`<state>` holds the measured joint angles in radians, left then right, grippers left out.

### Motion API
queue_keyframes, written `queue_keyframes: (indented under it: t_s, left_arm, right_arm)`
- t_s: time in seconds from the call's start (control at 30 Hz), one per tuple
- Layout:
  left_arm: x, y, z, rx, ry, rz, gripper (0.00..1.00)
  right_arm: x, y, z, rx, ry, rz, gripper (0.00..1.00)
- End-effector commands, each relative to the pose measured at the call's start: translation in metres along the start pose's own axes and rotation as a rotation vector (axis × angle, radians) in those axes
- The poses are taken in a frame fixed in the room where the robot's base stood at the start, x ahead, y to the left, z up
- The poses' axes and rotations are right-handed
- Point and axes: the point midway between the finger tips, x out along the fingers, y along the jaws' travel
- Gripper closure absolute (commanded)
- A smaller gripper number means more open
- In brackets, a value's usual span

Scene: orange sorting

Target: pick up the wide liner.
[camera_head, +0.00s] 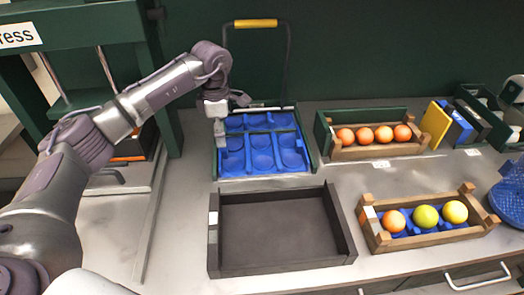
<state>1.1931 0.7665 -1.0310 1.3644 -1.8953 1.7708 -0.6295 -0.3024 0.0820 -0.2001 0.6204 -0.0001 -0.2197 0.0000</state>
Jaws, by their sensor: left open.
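Blue molded liners with round cups lie in a green holder (315,165) with a yellow-gripped handle. The front blue liner (262,166) spans the holder's width, with more blue molded cups (257,121) behind it. I cannot tell for sure whether these are separate pieces or which is the wide liner. My left gripper (230,121) is open over the holder's left side, with one finger pointing down by the liner's left edge. I cannot tell whether it touches the liner. My right gripper is out of view.
An empty dark tray (283,262) stands in front of the holder. A crate (379,153) of oranges is at the back right. A wooden crate (425,236) with a blue liner and three fruits is at the front right. A blue basket (508,197) is at the right edge.

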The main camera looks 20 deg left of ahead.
Motion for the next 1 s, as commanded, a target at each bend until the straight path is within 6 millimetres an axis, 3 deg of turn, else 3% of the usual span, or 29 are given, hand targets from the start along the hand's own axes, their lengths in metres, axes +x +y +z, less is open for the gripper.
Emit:
queue_keyframes:
  t_s: [0.17,0.4,0.7,1.0]
  left_arm:
    - [0.014,-0.002,0.001,0.000,0.002,-0.003,0.54]
    - [0.048,-0.003,0.004,-0.001,0.000,-0.002,0.54]
    - [0.055,-0.002,0.004,0.000,0.000,0.001,0.54]
    - [0.054,-0.002,0.004,0.000,0.000,0.001,1.00]
  right_arm:
    - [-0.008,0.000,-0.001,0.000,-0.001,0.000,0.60]
    - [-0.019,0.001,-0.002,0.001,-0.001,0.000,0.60]
    - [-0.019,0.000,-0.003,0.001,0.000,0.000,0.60]
    - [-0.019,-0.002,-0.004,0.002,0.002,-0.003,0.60]
